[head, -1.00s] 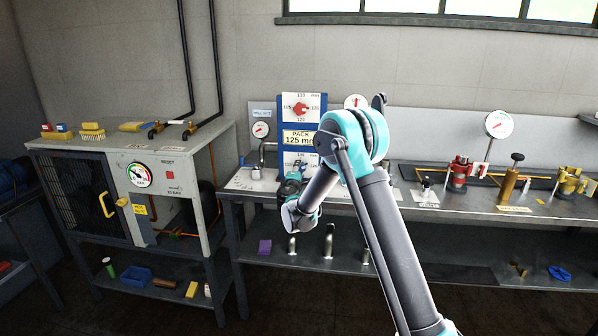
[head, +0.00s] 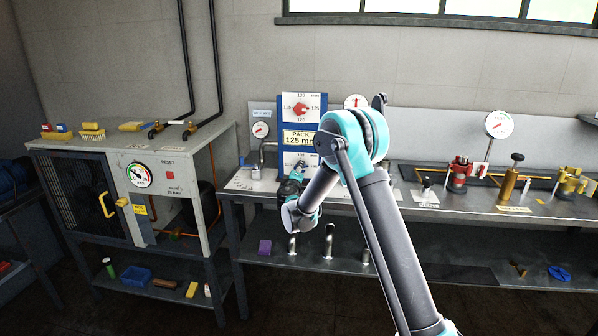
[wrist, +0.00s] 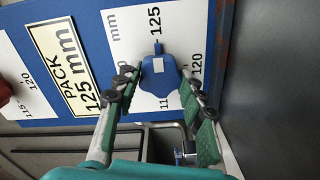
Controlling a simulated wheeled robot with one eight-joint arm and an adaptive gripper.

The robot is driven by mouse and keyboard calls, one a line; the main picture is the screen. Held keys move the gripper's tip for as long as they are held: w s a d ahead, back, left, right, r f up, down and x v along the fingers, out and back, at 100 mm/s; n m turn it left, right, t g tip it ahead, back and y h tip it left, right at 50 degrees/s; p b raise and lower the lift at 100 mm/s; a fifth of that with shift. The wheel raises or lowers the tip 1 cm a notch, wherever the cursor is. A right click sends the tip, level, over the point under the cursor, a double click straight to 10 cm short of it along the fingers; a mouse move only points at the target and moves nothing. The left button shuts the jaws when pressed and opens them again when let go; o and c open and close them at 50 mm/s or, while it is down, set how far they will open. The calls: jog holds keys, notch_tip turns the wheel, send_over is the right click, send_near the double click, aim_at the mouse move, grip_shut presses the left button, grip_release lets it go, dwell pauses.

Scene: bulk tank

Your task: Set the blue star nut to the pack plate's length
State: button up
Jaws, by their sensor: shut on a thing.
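The blue star nut (wrist: 160,74) sits on a white scale card (wrist: 125,50) marked in mm. Its small pointer is at the 125 mark in the wrist view. My gripper (wrist: 158,80) is shut on the blue star nut, one finger on each side. In the head view my gripper (head: 299,176) is at the lower dial of the blue panel (head: 322,120), hiding the nut. The pack plate (wrist: 68,70) reads "PACK 125 mm" and also shows in the head view (head: 301,138).
A red star nut (head: 301,108) sits on the upper dial. A gauge (head: 260,130) and bent pipe stand left of the panel. Several metal fittings stand on the shelf below. The bench right of my arm holds red (head: 459,172) and brass valves.

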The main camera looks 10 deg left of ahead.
jog(key=o, duration=1.2)
jog(key=shift+c, duration=0.2)
jog(key=shift+s, duration=0.1)
jog(key=s, duration=1.2)
jog(key=shift+a, duration=0.2)
